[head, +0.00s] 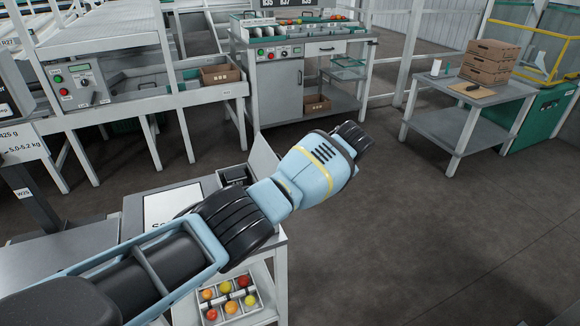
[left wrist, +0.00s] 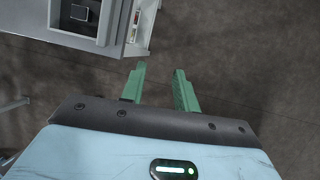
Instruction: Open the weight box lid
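A small dark box (head: 235,174), which looks like the weight box, sits at the back right of the work table (head: 138,205), partly behind my left arm. A pale panel (head: 262,158) stands upright beside it; I cannot tell whether this is its lid. The left wrist view shows a grey housing with a dark recess (left wrist: 80,13) at the top left, cut by the frame edge. My left gripper (left wrist: 160,90) is open and empty, its green fingers apart over bare floor, right of the table. Its fingers are hidden in the head view. My right gripper is not in view.
A tray of tomatoes (head: 228,300) sits low at the table's front right. A white sheet (head: 172,203) lies on the table, partly behind my arm. A side table with cartons (head: 486,62) stands at the back right. The floor (head: 430,230) to the right is clear.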

